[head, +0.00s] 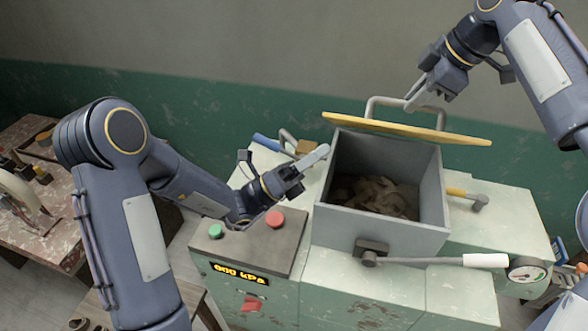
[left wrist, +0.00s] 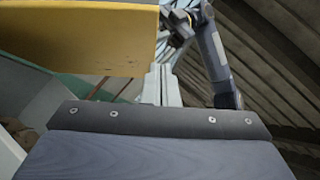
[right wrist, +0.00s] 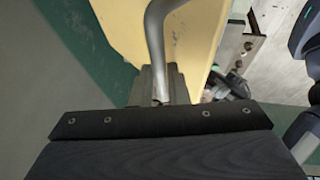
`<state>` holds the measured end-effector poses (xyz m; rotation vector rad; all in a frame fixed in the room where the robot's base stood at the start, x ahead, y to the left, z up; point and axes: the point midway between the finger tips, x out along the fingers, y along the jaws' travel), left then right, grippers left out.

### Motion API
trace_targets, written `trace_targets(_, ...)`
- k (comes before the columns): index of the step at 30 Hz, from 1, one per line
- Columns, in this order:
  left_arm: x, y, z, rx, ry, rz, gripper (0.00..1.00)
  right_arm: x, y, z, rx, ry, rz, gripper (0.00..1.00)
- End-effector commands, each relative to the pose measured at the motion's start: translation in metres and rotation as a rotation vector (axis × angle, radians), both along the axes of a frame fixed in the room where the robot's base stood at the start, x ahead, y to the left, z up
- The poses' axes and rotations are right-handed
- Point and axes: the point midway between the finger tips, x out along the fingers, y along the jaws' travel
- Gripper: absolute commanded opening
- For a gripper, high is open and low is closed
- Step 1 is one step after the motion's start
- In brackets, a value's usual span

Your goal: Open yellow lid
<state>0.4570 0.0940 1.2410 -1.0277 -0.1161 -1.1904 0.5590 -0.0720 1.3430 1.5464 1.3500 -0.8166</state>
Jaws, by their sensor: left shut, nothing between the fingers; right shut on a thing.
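The yellow lid (head: 410,130) stands raised at the back edge of a grey open-topped box (head: 385,236), seen nearly edge-on in the head view. Brown clay pieces (head: 375,195) lie inside the box. A metal bar handle (head: 405,101) rises from the lid's far side. My right gripper (head: 412,104) is shut on this handle; the handle (right wrist: 158,40) and the lid (right wrist: 205,35) also show in the right wrist view. My left gripper (head: 322,153) is shut and empty by the box's left rim. The lid (left wrist: 80,38) fills the upper left of the left wrist view.
A control panel with a green button (head: 215,231), a red button (head: 275,219) and a pressure display (head: 240,274) is left of the box. A white-gripped lever (head: 485,261) and a gauge (head: 528,270) are at front right. Tools lie beside the box, including a hammer (head: 478,201).

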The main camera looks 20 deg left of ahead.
Motion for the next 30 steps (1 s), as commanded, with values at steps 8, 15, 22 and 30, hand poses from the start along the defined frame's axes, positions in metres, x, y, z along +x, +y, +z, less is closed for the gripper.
trace_targets(8,0.022,-0.004,0.029,0.001,-0.002,0.000,0.00,0.006,-0.004,-0.009,-0.013,0.003,-0.012,0.00)
trace_targets(15,0.026,-0.003,0.034,0.000,0.001,0.001,0.00,0.006,-0.004,-0.009,-0.013,0.003,-0.012,0.00)
trace_targets(22,0.026,-0.003,0.034,0.002,0.000,0.001,0.00,0.006,-0.004,-0.009,-0.013,0.003,-0.012,0.00)
trace_targets(30,0.037,-0.003,0.052,0.000,-0.002,0.003,0.00,0.005,-0.003,-0.010,-0.015,0.007,-0.010,0.00)
